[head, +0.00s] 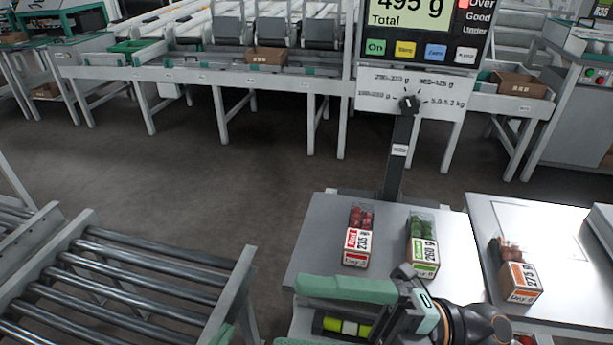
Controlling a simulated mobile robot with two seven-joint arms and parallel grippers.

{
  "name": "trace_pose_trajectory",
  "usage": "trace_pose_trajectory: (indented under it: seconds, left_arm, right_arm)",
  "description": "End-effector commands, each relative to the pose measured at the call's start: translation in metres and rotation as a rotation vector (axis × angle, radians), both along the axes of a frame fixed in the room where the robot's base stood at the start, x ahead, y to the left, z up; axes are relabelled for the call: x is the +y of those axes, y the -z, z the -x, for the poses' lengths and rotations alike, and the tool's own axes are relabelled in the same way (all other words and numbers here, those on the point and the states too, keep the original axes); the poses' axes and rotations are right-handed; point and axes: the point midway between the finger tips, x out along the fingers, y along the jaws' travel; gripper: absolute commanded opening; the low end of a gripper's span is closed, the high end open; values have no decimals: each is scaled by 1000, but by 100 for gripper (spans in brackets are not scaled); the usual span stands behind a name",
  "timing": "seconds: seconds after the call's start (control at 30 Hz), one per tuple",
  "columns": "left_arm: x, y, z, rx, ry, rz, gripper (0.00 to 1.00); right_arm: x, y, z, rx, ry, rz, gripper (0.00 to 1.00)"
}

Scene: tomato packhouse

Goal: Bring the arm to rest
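The dark wrist reaches toward the lower right, below the punnets.
A punnet of red tomatoes (361,217) and one of green tomatoes (421,228) stand on the scale platform (318,240). Another punnet (516,275) stands on the right table (484,214). The display (410,14) reads 495 g. A roller conveyor (130,268) is at left.

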Motion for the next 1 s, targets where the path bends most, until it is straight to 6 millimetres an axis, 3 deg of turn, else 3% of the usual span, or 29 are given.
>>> trace_pose_trajectory:
  seconds: [0.07, 0.17, 0.27, 0.3, 0.43, 0.57, 0.6, 0.63, 1.0]
  left_arm:
    - [0, 0, 0, 0, 0, 0, 0]
    - [0, 0, 0, 0, 0, 0, 0]
    - [0, 0, 0, 0, 0, 0, 0]
    - [0, 0, 0, 0, 0, 0, 0]
    - [0, 0, 0, 0, 0, 0, 0]
    - [0, 0, 0, 0, 0, 0, 0]
    - [1, -9, 1, 12, -3, 0, 0]
    - [2, -17, 3, 35, -7, -1, 0]
    - [13, -38, 37, 283, -51, -5, 0]
  right_arm:
    - [-16, -10, -32, 180, 155, -202, 100]
    - [-48, 4, -77, 420, 385, -383, 100]
    - [-85, 53, -113, 693, 628, -483, 100]
    - [-98, 80, -120, 803, 717, -499, 100]
    - [-128, 166, -119, 1123, 944, -483, 100]
    - [-141, 245, -90, 1418, 1094, -410, 100]
    - [-142, 245, -83, 1466, 1116, -390, 100]
    - [-143, 233, -84, 1469, 1120, -384, 100]
    - [-154, 210, -52, 1671, 1235, -286, 100]
